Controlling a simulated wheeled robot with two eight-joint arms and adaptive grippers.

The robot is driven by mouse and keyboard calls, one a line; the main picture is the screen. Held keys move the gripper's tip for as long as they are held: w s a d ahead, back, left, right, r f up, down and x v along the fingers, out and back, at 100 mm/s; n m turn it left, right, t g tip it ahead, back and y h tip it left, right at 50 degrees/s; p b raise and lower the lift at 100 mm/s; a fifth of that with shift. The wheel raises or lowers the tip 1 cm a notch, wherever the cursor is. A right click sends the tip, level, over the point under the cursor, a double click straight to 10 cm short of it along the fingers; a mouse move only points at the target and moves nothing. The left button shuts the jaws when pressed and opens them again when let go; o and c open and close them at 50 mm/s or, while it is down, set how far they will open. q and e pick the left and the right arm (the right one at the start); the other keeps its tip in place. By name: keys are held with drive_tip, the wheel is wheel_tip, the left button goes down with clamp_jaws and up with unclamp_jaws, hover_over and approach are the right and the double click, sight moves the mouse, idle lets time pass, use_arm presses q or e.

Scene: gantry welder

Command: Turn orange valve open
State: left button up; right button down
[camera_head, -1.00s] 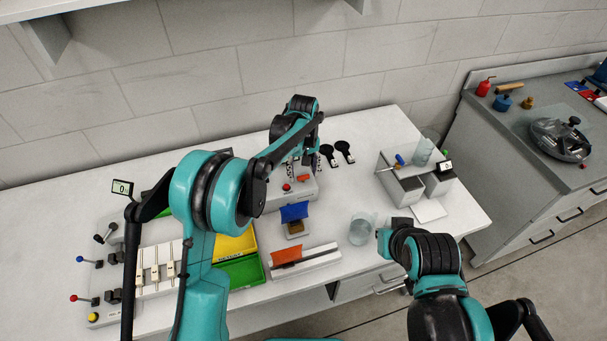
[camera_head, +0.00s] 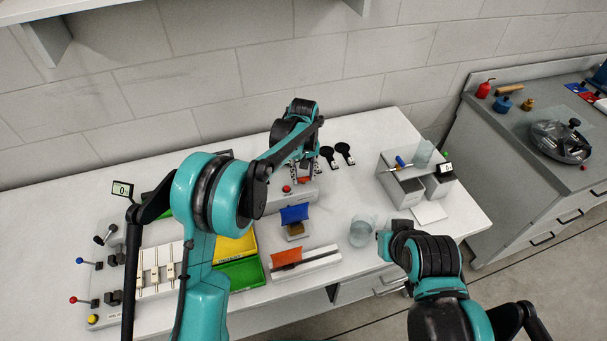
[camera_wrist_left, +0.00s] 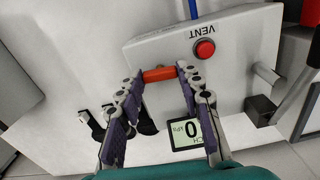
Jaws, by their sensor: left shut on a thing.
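In the left wrist view, an orange valve handle (camera_wrist_left: 160,74) lies across the gap between the fingertips of my left gripper (camera_wrist_left: 160,76), at the edge of a pale grey box (camera_wrist_left: 230,72). The gripper is shut on the handle, with a fingertip at each end. A red button (camera_wrist_left: 204,50) marked VENT sits on the box. In the head view, my left gripper (camera_head: 304,170) is at the back of the bench, just above the grey box (camera_head: 303,193). The wrist partly hides the valve there. My right arm shows, but its gripper fingers do not.
A display reading 0 (camera_wrist_left: 186,134) is beside the left gripper. A black lever (camera_wrist_left: 300,98) stands to the right in the wrist view. Two black paddles (camera_head: 345,152), a blue-topped piece (camera_head: 294,213) and a glass (camera_head: 362,231) stand nearby.

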use_arm(q)
drive_tip(key=m, duration=1.3)
drive_tip(key=shift+m, duration=2.1)
drive_tip(key=o, duration=1.2)
drive_tip(key=shift+c, duration=0.2)
